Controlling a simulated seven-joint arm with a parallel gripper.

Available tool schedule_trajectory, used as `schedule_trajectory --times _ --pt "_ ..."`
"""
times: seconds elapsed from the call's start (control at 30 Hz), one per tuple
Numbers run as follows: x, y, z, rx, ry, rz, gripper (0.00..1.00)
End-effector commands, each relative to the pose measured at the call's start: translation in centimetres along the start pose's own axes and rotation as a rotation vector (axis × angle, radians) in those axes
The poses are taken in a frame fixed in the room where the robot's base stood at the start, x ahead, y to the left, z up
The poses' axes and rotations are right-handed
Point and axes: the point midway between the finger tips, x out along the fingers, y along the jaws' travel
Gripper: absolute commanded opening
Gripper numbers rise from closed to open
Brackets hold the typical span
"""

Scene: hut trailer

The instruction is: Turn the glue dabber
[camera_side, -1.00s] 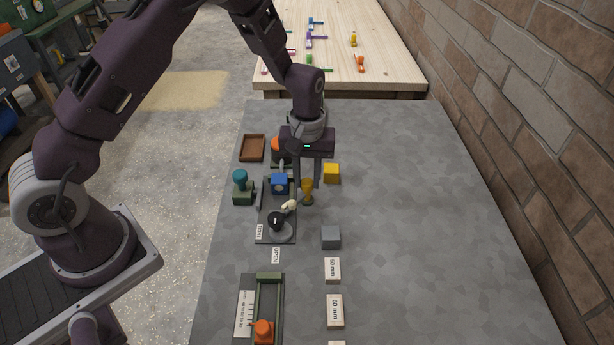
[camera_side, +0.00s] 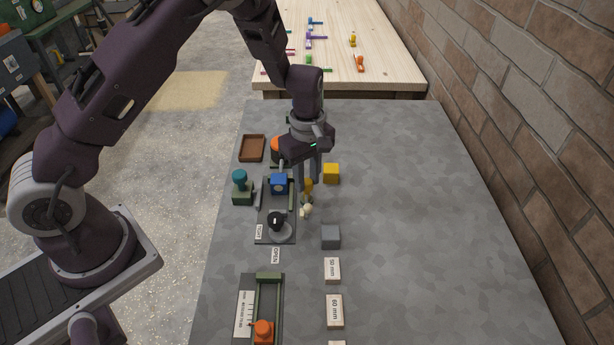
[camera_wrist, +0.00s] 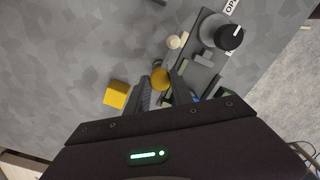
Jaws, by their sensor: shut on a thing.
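The glue dabber appears to be the amber piece (camera_side: 308,187) with a cream knob (camera_side: 306,211). It is at the right edge of the dark fixture plate. My gripper (camera_side: 307,182) is pointing down and shut on the amber part, with a finger on each side. In the wrist view the rounded amber top (camera_wrist: 160,77) shows between my fingertips (camera_wrist: 162,80). The cream knob (camera_wrist: 174,42) lies beyond it, towards the plate. In the side view the knob points to the near side. My fingers partly hide the amber part, and its lower end is unclear.
The dark plate (camera_side: 263,234) carries a blue block (camera_side: 279,184) and a black-topped knob (camera_side: 276,220) close by on the left. A yellow cube (camera_side: 331,173) is right of my gripper; a grey cube (camera_side: 331,237) is nearer. The table's right side is clear.

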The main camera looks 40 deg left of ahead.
Motion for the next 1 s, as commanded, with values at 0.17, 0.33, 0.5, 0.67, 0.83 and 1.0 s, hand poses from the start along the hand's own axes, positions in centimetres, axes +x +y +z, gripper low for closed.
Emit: schedule_trajectory --times 0.17,0.33,0.5,0.67,0.83,1.0 --pt "-0.1 0.09 0.1 -0.022 -0.002 0.002 0.0" --pt "-0.1 0.09 0.1 -0.028 -0.002 0.003 0.0" --pt "-0.1 0.1 0.09 -0.028 -0.002 0.003 0.0" --pt "-0.09 0.09 0.07 -0.028 -0.002 0.003 0.47" --pt "-0.04 0.05 0.04 -0.027 -0.001 0.001 0.49" --pt "-0.35 0.08 0.03 -0.026 0.0 0.003 0.49"
